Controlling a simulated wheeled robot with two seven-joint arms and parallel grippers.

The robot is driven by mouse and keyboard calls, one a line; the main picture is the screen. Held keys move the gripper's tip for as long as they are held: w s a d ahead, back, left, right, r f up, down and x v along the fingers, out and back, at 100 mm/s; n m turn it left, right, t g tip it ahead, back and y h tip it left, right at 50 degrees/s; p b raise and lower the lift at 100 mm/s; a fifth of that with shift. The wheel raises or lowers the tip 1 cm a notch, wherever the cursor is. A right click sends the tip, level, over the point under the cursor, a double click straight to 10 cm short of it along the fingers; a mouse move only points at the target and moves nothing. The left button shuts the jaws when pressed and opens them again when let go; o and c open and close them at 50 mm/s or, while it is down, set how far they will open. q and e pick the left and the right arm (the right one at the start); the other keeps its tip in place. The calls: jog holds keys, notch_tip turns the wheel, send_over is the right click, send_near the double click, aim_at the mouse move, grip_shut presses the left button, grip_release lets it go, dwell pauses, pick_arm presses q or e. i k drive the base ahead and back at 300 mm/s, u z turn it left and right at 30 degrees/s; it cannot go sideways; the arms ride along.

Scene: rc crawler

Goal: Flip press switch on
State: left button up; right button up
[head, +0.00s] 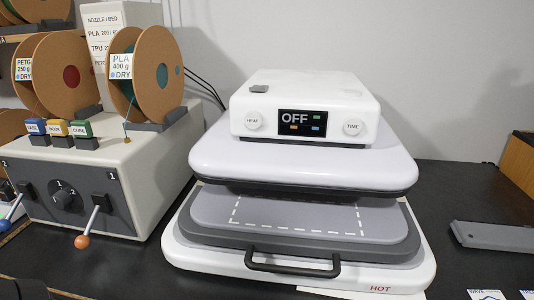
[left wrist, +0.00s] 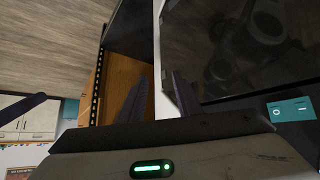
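The white heat press (head: 300,160) stands on the dark bench in the head view, its upper part raised above a grey lower plate. Its display (head: 303,122) reads OFF, between a HEAT knob (head: 253,121) and a TIME knob (head: 353,127). A small grey piece, perhaps the press switch (head: 258,89), sits on top of the housing at the left. In the left wrist view, my left gripper (left wrist: 161,78) has two dark fingers apart with nothing held between them. That view also shows a teal label (left wrist: 290,110) with O and line marks. My right gripper is not in view.
A white spool station (head: 110,170) with filament spools and levers (head: 97,215) stands left of the press. A grey bar-shaped object (head: 492,236) lies on the bench at right. A wooden box edge (head: 518,165) stands at far right. Black cables run behind the press.

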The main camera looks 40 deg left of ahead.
aim_at(260, 88)
jog(key=u, duration=2.9)
jog(key=k, duration=1.2)
jog(key=z, duration=1.2)
jog(key=i, duration=0.5)
jog(key=z, duration=0.1)
jog(key=k, duration=0.65)
jog(key=u, duration=0.65)
jog(key=i, duration=1.1)
jog(key=z, duration=0.6)
